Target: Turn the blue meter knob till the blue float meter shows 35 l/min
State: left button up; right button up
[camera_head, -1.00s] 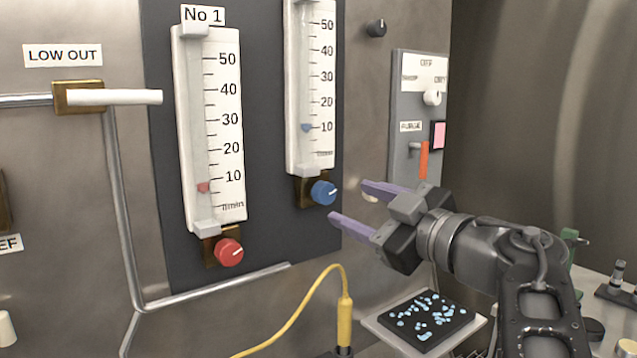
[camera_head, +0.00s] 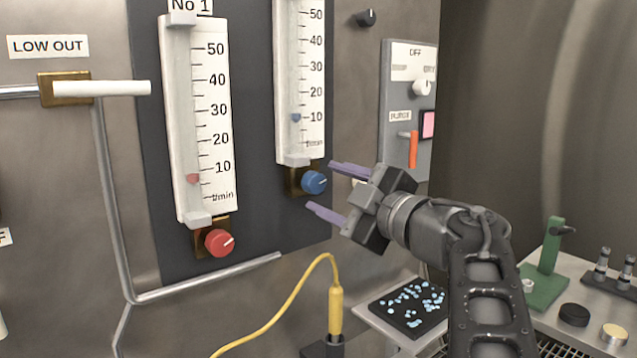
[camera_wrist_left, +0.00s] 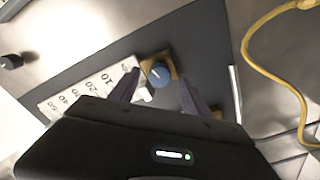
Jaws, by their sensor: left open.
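The blue meter knob (camera_head: 314,182) sits on a brass block at the foot of the right-hand float meter (camera_head: 301,85). Its white pointer mark points right and slightly up. The blue float (camera_head: 296,118) stands at about 10 on that scale. My left gripper (camera_head: 328,189) is open, with its purple fingertips just right of and in front of the knob. In the left wrist view the knob (camera_wrist_left: 160,75) shows beyond and between the two open fingers (camera_wrist_left: 157,95), apart from them. My right gripper is in no view.
The red knob (camera_head: 219,242) and the No 1 meter (camera_head: 201,120) are to the left. A yellow cable (camera_head: 336,310) rises below the gripper. A tray of blue pieces (camera_head: 412,303) lies below my left arm. A switch panel (camera_head: 408,100) is at right.

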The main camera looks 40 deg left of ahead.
aim_at(319, 185)
pick_arm(q)
jog(key=shift+x, duration=1.75)
jog(key=shift+c, duration=0.3)
grip_shut()
